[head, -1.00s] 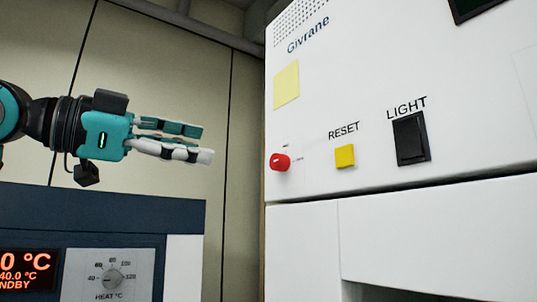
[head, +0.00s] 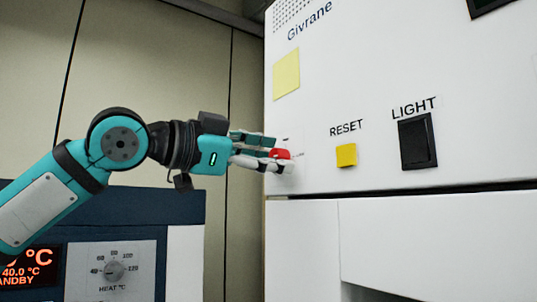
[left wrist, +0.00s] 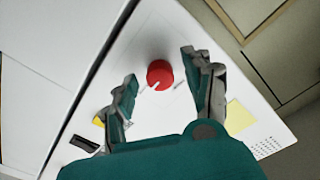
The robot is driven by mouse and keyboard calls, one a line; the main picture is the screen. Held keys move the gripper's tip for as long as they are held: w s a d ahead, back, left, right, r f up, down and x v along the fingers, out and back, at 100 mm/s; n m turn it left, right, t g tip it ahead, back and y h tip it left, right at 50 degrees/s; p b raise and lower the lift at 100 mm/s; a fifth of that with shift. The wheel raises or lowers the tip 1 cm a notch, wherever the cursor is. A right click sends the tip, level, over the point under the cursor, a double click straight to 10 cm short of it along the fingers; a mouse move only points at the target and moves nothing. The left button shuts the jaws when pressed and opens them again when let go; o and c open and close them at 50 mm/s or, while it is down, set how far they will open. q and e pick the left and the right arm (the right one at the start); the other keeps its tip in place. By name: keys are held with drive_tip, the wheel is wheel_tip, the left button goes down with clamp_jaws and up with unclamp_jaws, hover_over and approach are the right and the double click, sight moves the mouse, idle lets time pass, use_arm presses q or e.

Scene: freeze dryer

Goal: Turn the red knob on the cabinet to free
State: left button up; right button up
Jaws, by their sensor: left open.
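The red knob (head: 281,154) sits on the white front of the cabinet (head: 375,60), near its left edge. In the head view my left gripper (head: 277,158) is at the knob, its fingers partly covering it. In the left wrist view the red knob (left wrist: 160,74) lies between the two spread fingertips of my left gripper (left wrist: 162,73), with a gap on each side. A light mark shows on the knob's lower edge there. The label beside the knob is too small to read. My right gripper is not in view.
A yellow RESET button (head: 346,155) and a black LIGHT switch (head: 417,142) are to the right of the knob. A blank yellow note (head: 286,73) is above it. A blue unit with a heat dial (head: 114,270) stands at the lower left.

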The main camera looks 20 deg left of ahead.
use_arm(q)
clamp_jaws()
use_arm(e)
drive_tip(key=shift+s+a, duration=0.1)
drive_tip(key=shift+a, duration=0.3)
use_arm(q)
drive_tip(key=shift+n, duration=0.5)
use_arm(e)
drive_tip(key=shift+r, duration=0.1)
use_arm(q)
drive_tip(key=n, duration=0.2)
drive_tip(key=shift+n+p, duration=0.3)
drive_tip(key=shift+n, duration=0.1)
drive_tip(key=shift+n+b, duration=1.1)
drive_tip(key=shift+n, duration=5.9)
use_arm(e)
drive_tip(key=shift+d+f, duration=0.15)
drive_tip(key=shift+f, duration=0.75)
